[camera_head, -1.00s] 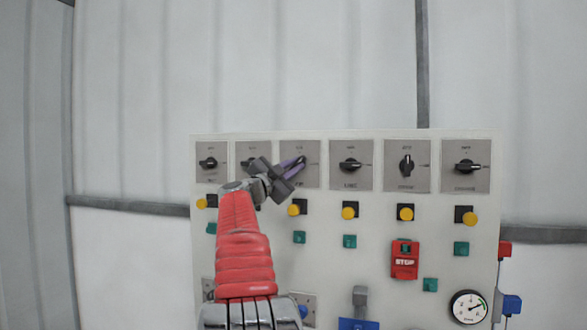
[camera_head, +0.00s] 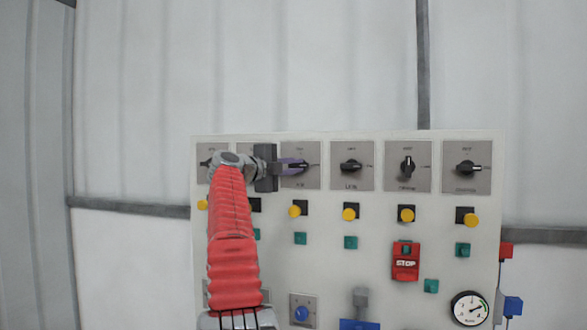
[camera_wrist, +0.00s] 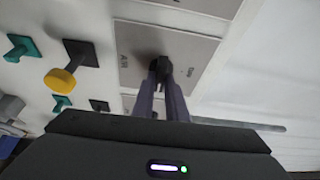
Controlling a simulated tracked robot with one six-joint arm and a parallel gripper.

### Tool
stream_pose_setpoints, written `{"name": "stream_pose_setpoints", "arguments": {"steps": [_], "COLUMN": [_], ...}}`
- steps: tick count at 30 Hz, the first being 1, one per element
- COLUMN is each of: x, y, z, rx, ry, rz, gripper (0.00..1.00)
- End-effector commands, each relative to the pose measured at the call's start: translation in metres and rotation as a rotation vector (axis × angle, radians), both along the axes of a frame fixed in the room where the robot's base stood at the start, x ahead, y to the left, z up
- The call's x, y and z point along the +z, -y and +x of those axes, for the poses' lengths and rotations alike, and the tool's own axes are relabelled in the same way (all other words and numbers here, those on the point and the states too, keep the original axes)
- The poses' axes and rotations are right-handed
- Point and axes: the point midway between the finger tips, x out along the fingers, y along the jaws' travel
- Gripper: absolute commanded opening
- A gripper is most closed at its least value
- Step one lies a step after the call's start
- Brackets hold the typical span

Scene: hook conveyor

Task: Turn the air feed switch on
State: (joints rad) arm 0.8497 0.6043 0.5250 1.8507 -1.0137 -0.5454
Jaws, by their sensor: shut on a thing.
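The air feed switch (camera_head: 300,178) is a grey square plate with a black rotary knob, third from the left in the panel's top row. In the wrist view, its plate (camera_wrist: 135,45) bears lettering that reads like "AIR" on the left and a small unclear mark on the right. My gripper (camera_head: 298,165) reaches it from the left, with purple fingers lying about level. In the wrist view, the fingers (camera_wrist: 161,85) are shut on the black knob (camera_wrist: 160,66). The fingers partly hide the knob, so its exact pointing is hard to tell.
Similar rotary switches (camera_head: 352,166) stand to the right in the same row. Yellow push buttons (camera_head: 349,214) and green ones (camera_head: 351,242) sit below. My red arm covers the panel's left part.

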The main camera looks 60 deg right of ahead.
Motion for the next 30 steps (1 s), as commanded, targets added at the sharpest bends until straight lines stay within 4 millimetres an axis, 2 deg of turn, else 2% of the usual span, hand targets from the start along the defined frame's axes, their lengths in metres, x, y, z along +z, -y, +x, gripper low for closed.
{"name": "stream_pose_setpoints", "arguments": {"steps": [18, 19, 26, 30], "x": [-0.0052, -0.0053, -0.0035, -0.0024], "y": [0.0023, 0.0024, 0.0017, 0.0012], "z": [-0.0017, -0.0018, -0.0012, -0.0009], "rx": [-0.008, -0.008, -0.006, -0.004], "ry": [0.045, 0.045, 0.045, 0.045], "rz": [0.018, 0.018, 0.014, 0.012], "gripper": [0.00, 0.14, 0.30, 0.31]}}
